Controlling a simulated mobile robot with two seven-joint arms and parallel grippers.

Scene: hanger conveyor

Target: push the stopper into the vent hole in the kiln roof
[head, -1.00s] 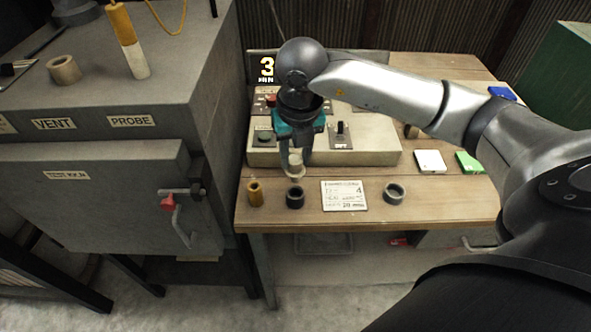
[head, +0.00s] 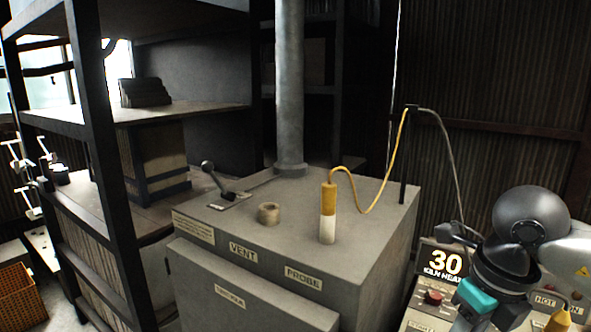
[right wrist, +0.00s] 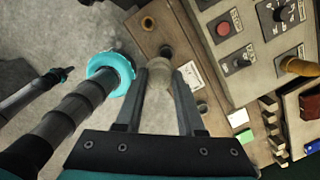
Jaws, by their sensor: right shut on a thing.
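My right gripper (right wrist: 160,74) is shut on a pale, tapered stopper (right wrist: 158,95), seen between its two dark fingers in the right wrist view. It is over the front of the wooden bench. In the head view only the upper part of this gripper (head: 482,296) shows at the lower right, and its fingers are out of frame. The grey kiln (head: 370,235) fills the middle. A beige vent collar (head: 269,213) stands on its roof behind the VENT label (head: 243,251); its opening faces up. The right gripper is apart from it, to its right. My left gripper is not seen.
A yellow and white probe (head: 328,213) stands upright on the roof, right of the collar, with a yellow cable (head: 372,208). A lever (head: 222,185) and a flue pipe (head: 290,90) are behind. Dark shelving (head: 95,150) stands left. A control box (right wrist: 240,50) sits on the bench.

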